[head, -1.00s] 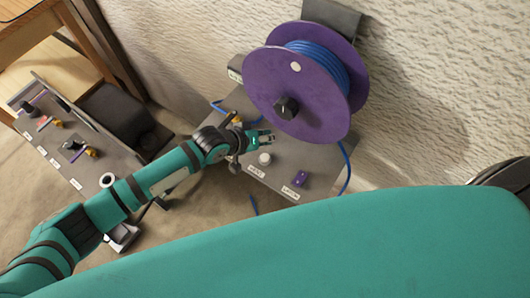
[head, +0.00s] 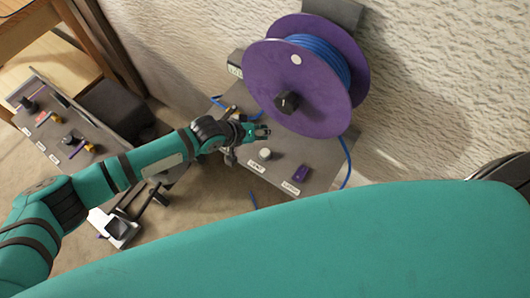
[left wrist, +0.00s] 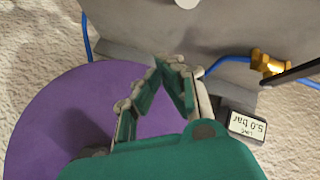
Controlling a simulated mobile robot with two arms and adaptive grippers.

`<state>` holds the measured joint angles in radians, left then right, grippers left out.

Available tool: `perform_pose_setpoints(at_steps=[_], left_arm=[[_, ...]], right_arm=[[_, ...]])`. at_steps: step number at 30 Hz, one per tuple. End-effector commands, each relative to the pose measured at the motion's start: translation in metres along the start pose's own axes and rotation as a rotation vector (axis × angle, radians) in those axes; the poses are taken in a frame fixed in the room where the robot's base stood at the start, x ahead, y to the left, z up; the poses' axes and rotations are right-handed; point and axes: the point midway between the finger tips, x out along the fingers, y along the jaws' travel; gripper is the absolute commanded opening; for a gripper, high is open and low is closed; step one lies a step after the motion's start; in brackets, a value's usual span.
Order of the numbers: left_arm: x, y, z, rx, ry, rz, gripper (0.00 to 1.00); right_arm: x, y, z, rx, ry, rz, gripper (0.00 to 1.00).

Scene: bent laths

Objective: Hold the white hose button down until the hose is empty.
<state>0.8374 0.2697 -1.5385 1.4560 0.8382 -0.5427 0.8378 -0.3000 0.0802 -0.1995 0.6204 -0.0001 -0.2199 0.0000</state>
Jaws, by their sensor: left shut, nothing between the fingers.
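The white button (head: 265,153) stands on the grey panel (head: 243,175) below the purple reel, with a small label in front of it. My left gripper (head: 264,131) is just behind the button, near the reel's lower edge, and does not appear to touch the button. In the left wrist view its fingertips (left wrist: 172,62) meet with nothing between them. A white knob, probably the button (left wrist: 187,3), is cut by the top edge there. Blue hose (head: 320,50) is wound on the purple reel (head: 290,95). My right gripper is not in view.
A purple switch (head: 301,172) sits right of the button. A gauge box (left wrist: 247,127) reads 5.0 bar, close to a brass fitting (left wrist: 268,62). Another panel with knobs (head: 55,130) stands at left. The textured wall (head: 430,90) is close behind the reel.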

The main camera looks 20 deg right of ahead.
Motion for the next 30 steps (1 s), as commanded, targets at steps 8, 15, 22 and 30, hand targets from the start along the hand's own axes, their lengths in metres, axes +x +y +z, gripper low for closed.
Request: perform_pose_setpoints(at_steps=[8, 15, 22, 30], left_arm=[[0.033, -0.024, 0.024, 0.002, 0.000, -0.001, 0.00], [0.048, -0.035, 0.034, -0.001, 0.001, 0.000, 0.00], [0.049, -0.035, 0.035, 0.000, 0.001, 0.000, 0.00], [0.049, -0.035, 0.035, 0.000, 0.001, 0.000, 0.00]], right_arm=[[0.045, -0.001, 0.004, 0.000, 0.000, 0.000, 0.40], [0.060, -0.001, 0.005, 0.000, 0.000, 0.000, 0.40], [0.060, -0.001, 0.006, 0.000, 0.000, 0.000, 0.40], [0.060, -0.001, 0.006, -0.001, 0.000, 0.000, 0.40]])
